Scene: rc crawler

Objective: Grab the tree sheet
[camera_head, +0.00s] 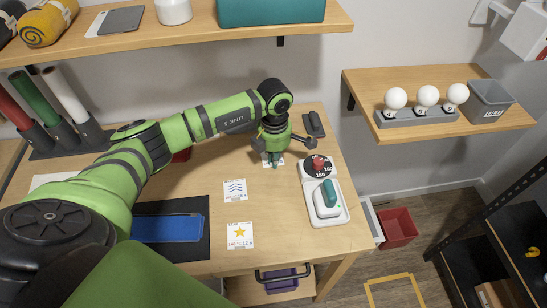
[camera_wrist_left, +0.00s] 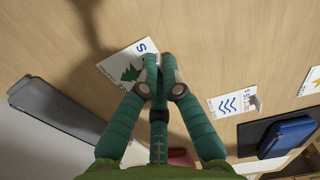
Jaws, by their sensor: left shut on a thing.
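The tree sheet (camera_wrist_left: 118,62) is a white sheet with a green tree and blue lettering, partly covered by my fingers in the left wrist view. Only a bit of it shows under the gripper in the head view. My left gripper (camera_wrist_left: 160,68) has its teal fingers closed together at the sheet's edge, shut on it. The sheet is on or very near the wooden table (camera_head: 205,170); the exact gap cannot be told. In the head view my left gripper (camera_head: 275,163) points down at the back of the table. My right gripper is not in view.
A wave sheet (camera_head: 235,190) and a star sheet (camera_head: 240,236) lie nearer on the table. A white device with a teal handle (camera_head: 329,193) stands at the right. A blue slab (camera_head: 168,229) lies on a dark mat. A dark slim object (camera_head: 314,124) lies behind.

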